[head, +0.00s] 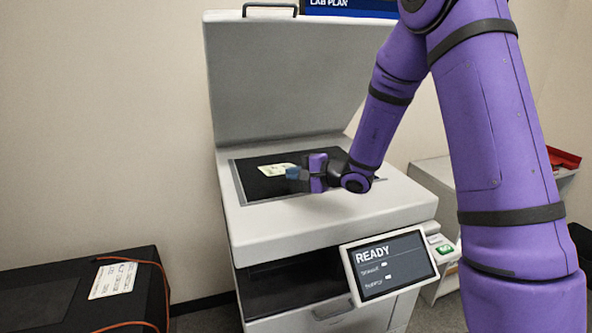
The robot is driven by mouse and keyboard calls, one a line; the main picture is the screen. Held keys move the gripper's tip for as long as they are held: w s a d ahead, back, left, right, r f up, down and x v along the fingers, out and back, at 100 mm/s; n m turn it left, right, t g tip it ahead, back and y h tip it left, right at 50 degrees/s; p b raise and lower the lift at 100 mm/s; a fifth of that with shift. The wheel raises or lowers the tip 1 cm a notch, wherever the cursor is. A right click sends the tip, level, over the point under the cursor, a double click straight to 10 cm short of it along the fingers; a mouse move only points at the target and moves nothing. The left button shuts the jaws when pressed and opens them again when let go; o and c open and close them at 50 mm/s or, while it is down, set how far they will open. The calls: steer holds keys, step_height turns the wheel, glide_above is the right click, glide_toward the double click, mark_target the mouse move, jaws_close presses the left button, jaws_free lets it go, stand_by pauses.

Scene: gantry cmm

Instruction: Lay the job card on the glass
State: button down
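A small pale card (274,170) with greenish print is over the dark glass (252,187) of the copier, whose lid is up. I take it to be the job card. I cannot tell whether it lies flat on the glass or is just above it. My gripper (294,173) reaches in from the right, low over the glass. Its blue-grey fingertips meet the card's right edge in the picture and hide that end. The fingers are too small here to show whether they grip the card or are parted.
The raised lid (285,85) stands behind the glass. A tilted screen (390,264) reading READY sits at the copier's front right. At lower left, a black case (40,300) carries a white printed card (113,280) and an orange cord (150,263). A red tray (563,157) is far right.

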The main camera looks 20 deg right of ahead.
steer(key=shift+w+f, duration=0.45)
steer(key=shift+f, duration=0.25)
steer(key=shift+w+f, duration=0.45)
steer(key=shift+f, duration=0.25)
steer(key=shift+w+f, duration=0.45)
steer(key=shift+f, duration=0.25)
steer(key=c, duration=1.4)
jaws_free()
steer(key=o, duration=0.6)
steer(key=v, duration=1)
steer(key=shift+s+d, duration=0.25)
steer(key=shift+s, duration=0.1)
